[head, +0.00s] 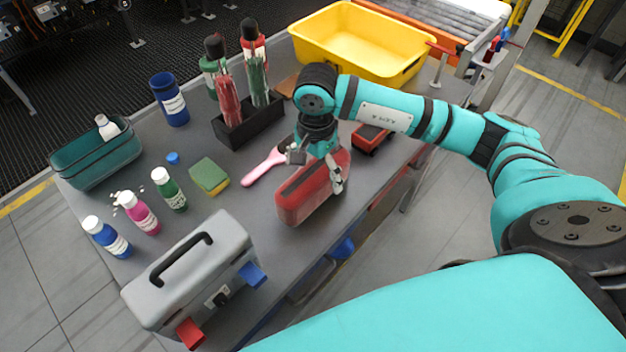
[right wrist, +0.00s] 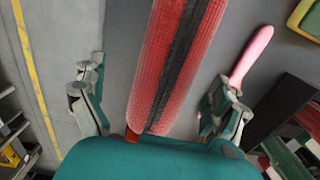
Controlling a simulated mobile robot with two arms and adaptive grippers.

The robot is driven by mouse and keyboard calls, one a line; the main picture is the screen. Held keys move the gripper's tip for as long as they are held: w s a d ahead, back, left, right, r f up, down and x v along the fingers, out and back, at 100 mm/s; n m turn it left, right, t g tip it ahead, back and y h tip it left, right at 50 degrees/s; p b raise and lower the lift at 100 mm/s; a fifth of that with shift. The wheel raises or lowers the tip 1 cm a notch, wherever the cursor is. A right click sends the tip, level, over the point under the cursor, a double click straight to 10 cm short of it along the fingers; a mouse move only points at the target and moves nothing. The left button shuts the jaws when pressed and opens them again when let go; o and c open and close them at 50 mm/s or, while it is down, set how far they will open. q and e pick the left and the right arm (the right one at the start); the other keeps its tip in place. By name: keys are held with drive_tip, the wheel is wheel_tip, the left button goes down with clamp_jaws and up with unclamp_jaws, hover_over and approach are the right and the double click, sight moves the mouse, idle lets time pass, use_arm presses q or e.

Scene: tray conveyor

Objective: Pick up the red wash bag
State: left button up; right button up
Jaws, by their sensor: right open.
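The red wash bag (head: 302,197), with a dark strip along its top, stands on the grey table near its front edge. My right gripper (head: 316,170) is above the bag's far part, pointing down, with its fingers spread on either side of it. In the right wrist view the bag (right wrist: 175,60) runs lengthwise between the two open fingers of the gripper (right wrist: 155,105), with gaps visible on both sides. I cannot tell how deep the fingertips reach along the bag. My left gripper is not in view.
A pink-handled tool (head: 262,168) lies close beside the bag. A grey toolbox (head: 190,270) stands at the front left. A black holder (head: 248,128) with bottles, a sponge (head: 209,177), several small bottles, a teal bin (head: 95,160) and a yellow crate (head: 360,40) occupy the table.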

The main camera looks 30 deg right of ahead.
drive_tip(key=shift+f, duration=0.35)
drive_tip(key=f+p, duration=0.2)
drive_tip(key=f, duration=0.1)
drive_tip(key=shift+w+a+f, duration=0.1)
drive_tip(key=shift+w+f, duration=0.2)
drive_tip(key=shift+w, duration=0.05)
drive_tip(key=shift+f, duration=0.5)
drive_tip(key=shift+r, duration=0.1)
drive_tip(key=c, duration=1.5)
